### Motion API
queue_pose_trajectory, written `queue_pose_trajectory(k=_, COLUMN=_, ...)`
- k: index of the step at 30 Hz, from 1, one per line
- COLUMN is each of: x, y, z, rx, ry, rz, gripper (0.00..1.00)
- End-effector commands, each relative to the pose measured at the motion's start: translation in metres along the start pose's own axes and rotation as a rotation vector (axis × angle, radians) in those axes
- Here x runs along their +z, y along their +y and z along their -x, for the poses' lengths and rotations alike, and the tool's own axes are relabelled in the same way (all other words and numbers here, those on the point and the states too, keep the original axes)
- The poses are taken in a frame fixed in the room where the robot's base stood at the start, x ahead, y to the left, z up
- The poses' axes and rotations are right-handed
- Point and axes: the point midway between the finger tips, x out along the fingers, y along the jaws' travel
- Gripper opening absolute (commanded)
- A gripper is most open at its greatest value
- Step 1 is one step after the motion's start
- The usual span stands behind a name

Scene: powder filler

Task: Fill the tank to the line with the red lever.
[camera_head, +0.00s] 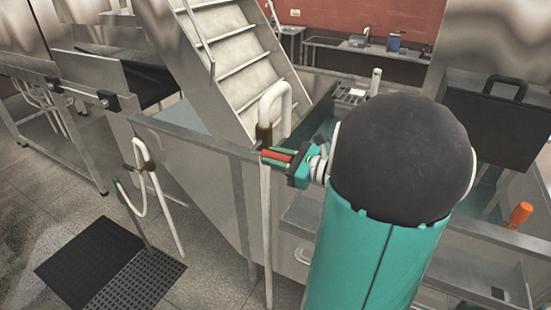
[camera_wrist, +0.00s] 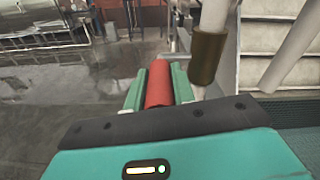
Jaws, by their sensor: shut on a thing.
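My gripper (camera_head: 278,156) is shut on the red lever (camera_head: 276,155), beside the bent white pipe (camera_head: 279,92) at the tank's edge. In the wrist view the red lever (camera_wrist: 158,84) lies between the two green fingers of my gripper (camera_wrist: 158,85), with the pipe's dark brown collar (camera_wrist: 207,56) just to its right. The tank (camera_head: 240,151) is the metal vessel under the pipe; my arm hides part of it. Its inside, the fill line and any powder level cannot be made out.
Metal stairs (camera_head: 228,60) rise behind the tank. A second bent white pipe (camera_head: 150,178) stands at the left near black floor mats (camera_head: 88,258). A dark case (camera_head: 497,108) and an orange handle (camera_head: 518,215) are at the right. The floor at left is mostly open.

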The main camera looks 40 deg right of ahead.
Motion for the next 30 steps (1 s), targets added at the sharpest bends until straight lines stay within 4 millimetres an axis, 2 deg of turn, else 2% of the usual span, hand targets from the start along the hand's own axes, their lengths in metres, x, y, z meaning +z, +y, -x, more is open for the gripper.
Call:
queue_pose_trajectory(k=21, x=0.036, y=-0.007, z=-0.010, rx=0.100, ry=0.498, rz=0.007, gripper=0.00)
queue_pose_trajectory(k=30, x=0.042, y=-0.009, z=-0.013, rx=0.122, ry=0.619, rz=0.002, gripper=0.00)
